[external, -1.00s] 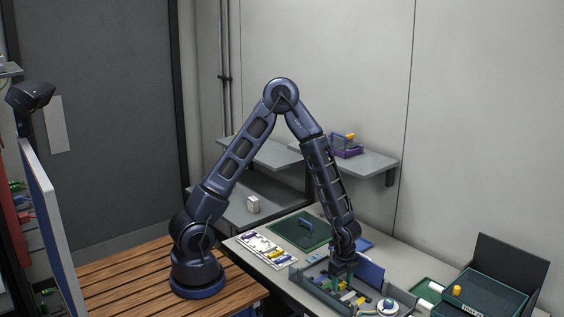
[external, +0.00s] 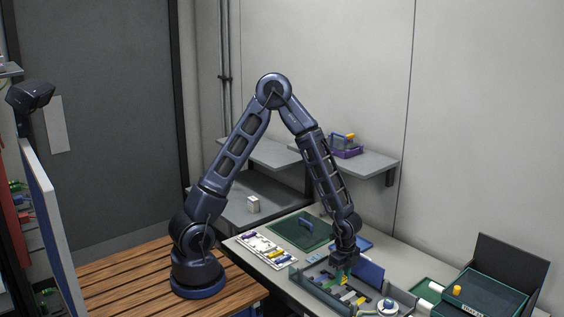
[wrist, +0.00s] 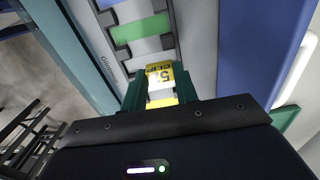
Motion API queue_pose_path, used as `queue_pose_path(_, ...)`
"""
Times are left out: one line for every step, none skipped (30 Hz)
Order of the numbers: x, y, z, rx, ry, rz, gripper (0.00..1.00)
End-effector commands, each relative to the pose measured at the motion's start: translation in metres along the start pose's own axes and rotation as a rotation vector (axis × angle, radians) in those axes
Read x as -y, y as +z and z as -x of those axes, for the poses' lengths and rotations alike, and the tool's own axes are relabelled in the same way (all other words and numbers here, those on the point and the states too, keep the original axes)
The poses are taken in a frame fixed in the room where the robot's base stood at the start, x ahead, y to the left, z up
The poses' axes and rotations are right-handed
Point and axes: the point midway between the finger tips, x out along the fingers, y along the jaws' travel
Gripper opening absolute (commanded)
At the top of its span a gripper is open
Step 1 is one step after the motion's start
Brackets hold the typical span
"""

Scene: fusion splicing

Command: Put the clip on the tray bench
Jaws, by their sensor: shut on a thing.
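My gripper (external: 343,272) is above the grey-walled organiser (external: 312,291) on the bench. In the wrist view its green fingers (wrist: 159,92) are shut on a yellow and white clip (wrist: 160,76), whose label reads "5" and "CLIP". The clip is small in the external view, where it shows as a yellow bit (external: 343,281) below the gripper. A dark green tray (external: 497,295) with a label on its front stands at the right of the bench.
Several coloured pieces lie in slots of the organiser, one green (wrist: 140,29). A blue panel (external: 369,272) stands close behind the gripper. A green mat (external: 300,232) and a white sheet with small parts (external: 264,250) lie to the left. A round white item (external: 387,307) is at the right.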

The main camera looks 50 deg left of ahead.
Motion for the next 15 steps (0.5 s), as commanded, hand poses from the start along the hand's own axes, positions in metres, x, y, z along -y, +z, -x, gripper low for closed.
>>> queue_pose_path(0.002, 0.001, 0.011, -0.002, -0.005, 0.004, 0.05)
queue_pose_path(0.002, 0.000, 0.018, -0.001, -0.005, 0.003, 0.05)
queue_pose_path(0.002, 0.001, 0.028, -0.002, -0.006, 0.004, 0.05)
queue_pose_path(0.002, 0.001, 0.035, -0.002, -0.005, 0.004, 0.05)
queue_pose_path(0.002, 0.001, 0.042, -0.001, -0.006, 0.004, 0.05)
queue_pose_path(0.002, 0.001, 0.052, -0.002, -0.006, 0.003, 0.05)
queue_pose_path(0.002, 0.001, 0.060, -0.001, -0.005, 0.004, 0.05)
queue_pose_path(0.002, 0.001, 0.067, -0.001, -0.006, 0.003, 0.05)
queue_pose_path(0.002, 0.001, 0.077, -0.001, -0.006, 0.004, 0.05)
queue_pose_path(0.002, 0.001, 0.085, -0.001, -0.005, 0.004, 0.05)
queue_pose_path(0.001, 0.001, 0.091, -0.001, -0.005, 0.003, 0.05)
queue_pose_path(0.002, 0.001, 0.101, 0.000, -0.006, 0.004, 0.05)
queue_pose_path(0.002, 0.001, 0.107, -0.001, -0.005, 0.003, 0.05)
queue_pose_path(0.002, 0.001, 0.114, -0.001, -0.005, 0.003, 0.05)
queue_pose_path(0.001, 0.000, 0.122, -0.001, -0.004, 0.003, 0.05)
